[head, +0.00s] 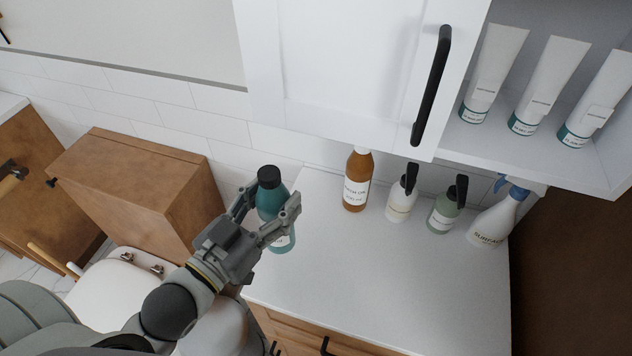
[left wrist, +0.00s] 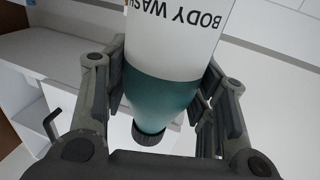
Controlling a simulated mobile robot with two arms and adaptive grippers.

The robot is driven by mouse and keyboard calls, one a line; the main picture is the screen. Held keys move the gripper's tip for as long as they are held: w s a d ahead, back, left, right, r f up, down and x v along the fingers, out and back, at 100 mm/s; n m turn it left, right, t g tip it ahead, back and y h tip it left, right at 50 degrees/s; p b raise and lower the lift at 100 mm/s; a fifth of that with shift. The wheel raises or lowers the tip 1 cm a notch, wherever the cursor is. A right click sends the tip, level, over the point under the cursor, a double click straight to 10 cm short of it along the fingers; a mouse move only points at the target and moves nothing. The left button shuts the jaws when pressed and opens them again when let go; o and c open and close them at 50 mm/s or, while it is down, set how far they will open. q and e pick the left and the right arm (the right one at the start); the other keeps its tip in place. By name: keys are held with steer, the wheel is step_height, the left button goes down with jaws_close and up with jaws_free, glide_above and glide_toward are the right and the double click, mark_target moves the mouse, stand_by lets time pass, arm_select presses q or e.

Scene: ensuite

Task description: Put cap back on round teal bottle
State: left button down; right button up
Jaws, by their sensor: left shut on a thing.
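The round teal bottle (head: 283,242) is upright at the left end of the white counter, with a white label low on its body. A black cap (head: 269,176) sits at its top. In the left wrist view the bottle (left wrist: 168,92) appears upside down, reads "BODY WASH", and its dark cap (left wrist: 149,137) is at the neck. My left gripper (head: 271,206) is shut on the bottle's upper body, one finger on each side, below the cap. I cannot tell whether the base touches the counter or how tightly the cap sits. My right gripper is not in view.
On the counter (head: 345,270) stand an amber bottle (head: 356,182), a white pump bottle (head: 399,203), a green pump bottle (head: 444,212) and a spray bottle (head: 493,222). A white cabinet door (head: 350,60) hangs above. The counter's front is clear. A toilet (head: 110,295) is lower left.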

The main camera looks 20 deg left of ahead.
arm_select(q)
steer(key=shift+s+r, duration=0.15)
steer(key=shift+s, duration=0.05)
steer(key=shift+w, duration=0.15)
steer(key=shift+w+b, duration=0.35)
steer(key=shift+b, duration=0.05)
steer(key=w+f+b, duration=0.3)
steer(key=w+b, duration=0.1)
steer(key=w, duration=1.4)
steer(key=shift+w+d+b, duration=0.3)
steer(key=shift+w+b, duration=0.05)
steer(key=shift+w, duration=0.05)
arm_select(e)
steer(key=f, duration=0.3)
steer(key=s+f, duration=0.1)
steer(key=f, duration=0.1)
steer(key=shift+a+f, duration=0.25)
arm_select(q)
steer(key=shift+f, duration=0.15)
